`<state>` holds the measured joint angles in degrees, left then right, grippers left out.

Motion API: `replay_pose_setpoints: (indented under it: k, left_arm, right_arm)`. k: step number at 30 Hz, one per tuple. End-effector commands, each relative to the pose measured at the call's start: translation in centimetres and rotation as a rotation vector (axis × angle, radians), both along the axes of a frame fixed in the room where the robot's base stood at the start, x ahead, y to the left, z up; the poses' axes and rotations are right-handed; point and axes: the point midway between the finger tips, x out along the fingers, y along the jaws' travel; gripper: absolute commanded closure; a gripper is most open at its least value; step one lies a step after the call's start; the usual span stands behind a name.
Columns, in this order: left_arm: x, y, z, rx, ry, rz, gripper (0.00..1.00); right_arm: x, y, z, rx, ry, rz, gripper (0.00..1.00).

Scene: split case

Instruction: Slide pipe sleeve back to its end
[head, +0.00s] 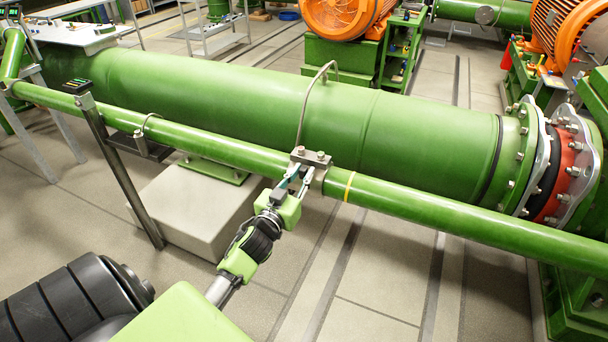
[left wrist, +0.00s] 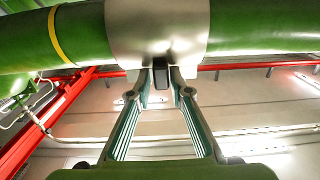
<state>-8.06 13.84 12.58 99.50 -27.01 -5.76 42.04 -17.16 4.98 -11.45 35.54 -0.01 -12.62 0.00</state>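The metal pipe sleeve (head: 313,170) sits around the thin green pipe (head: 220,143), with bolts on its top. In the left wrist view the silver sleeve (left wrist: 157,25) fills the top middle, with a small dark tab (left wrist: 161,76) below it. A yellow ring (head: 349,187) marks the pipe just right of the sleeve in the head view, with a short gap between them. My left gripper (head: 293,181) is at the sleeve's near side. In the left wrist view its fingers (left wrist: 164,86) are apart, one on each side of the tab. Contact with the tab is unclear. My right gripper is out of view.
A thick green pipe (head: 240,95) runs behind the thin one. A curved metal tube (head: 325,75) rises behind the sleeve. A post (head: 118,165) and a clamp (head: 142,138) stand along the pipe to the left.

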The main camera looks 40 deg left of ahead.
Motion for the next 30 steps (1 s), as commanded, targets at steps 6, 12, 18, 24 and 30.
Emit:
replay_pose_setpoints:
  k: [6, 12, 18, 24, 30]
  left_arm:
    - [0.0, -0.1, 0.0, -0.001, 0.000, -0.001, 0.79]
    - [-0.7, -0.3, -0.1, -0.001, 0.001, -0.002, 0.79]
    - [-4.2, -1.1, -0.2, -0.003, 0.002, -0.001, 0.79]
    - [-8.2, -2.0, -0.1, -0.003, 0.002, 0.000, 0.79]
    - [-10.9, -2.7, -0.1, -0.002, 0.001, 0.000, 0.79]
  right_arm:
    - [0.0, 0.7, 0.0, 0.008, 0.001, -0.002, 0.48]
    - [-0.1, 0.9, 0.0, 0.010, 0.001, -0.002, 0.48]
    - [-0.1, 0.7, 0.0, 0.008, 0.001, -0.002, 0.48]
    - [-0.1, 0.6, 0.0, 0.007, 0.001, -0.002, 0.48]
    - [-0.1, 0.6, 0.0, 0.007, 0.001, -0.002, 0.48]
